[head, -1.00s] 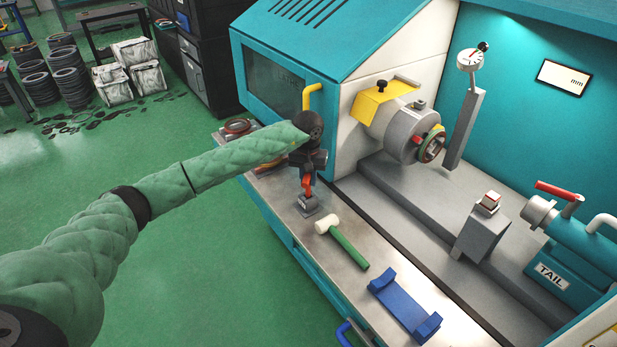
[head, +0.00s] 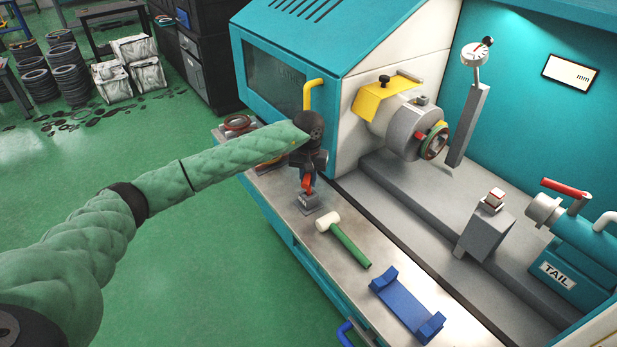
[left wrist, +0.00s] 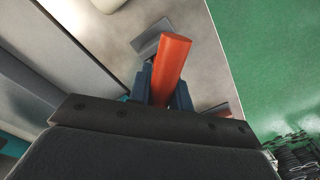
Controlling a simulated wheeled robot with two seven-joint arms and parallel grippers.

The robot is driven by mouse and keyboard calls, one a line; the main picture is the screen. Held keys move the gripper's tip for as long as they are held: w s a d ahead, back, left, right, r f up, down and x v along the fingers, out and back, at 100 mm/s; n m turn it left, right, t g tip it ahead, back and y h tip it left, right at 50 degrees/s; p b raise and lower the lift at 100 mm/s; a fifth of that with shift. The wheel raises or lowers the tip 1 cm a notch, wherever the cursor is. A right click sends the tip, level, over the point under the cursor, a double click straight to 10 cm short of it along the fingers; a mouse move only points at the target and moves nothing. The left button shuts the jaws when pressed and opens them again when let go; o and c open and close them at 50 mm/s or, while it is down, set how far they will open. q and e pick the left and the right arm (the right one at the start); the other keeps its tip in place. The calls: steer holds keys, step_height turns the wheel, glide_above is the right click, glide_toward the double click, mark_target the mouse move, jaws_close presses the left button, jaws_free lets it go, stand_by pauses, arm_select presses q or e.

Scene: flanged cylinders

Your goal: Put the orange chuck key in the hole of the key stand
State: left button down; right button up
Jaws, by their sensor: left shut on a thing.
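My left gripper (head: 308,174) points down over the near side of the lathe bench and is shut on the orange chuck key (head: 307,184). In the left wrist view the key's orange bar (left wrist: 173,62) shows between the dark fingers (left wrist: 160,90). The small grey key stand (head: 307,202) is on the bench directly below the key. Part of its grey plate shows behind the key in the left wrist view (left wrist: 148,46). The key's lower end meets the stand's top in the head view; I cannot tell whether it is inside the hole. My right gripper is not in view.
A mallet with a white head and green handle (head: 348,243) lies close to the stand. A blue cradle (head: 407,305) lies farther along the bench (head: 345,285). The teal lathe housing (head: 290,75) with a yellow handle rises just behind my gripper.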

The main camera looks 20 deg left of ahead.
arm_select(q)
steer(key=shift+r, duration=0.55)
steer(key=shift+w+r, duration=0.1)
steer(key=shift+r, duration=1.8)
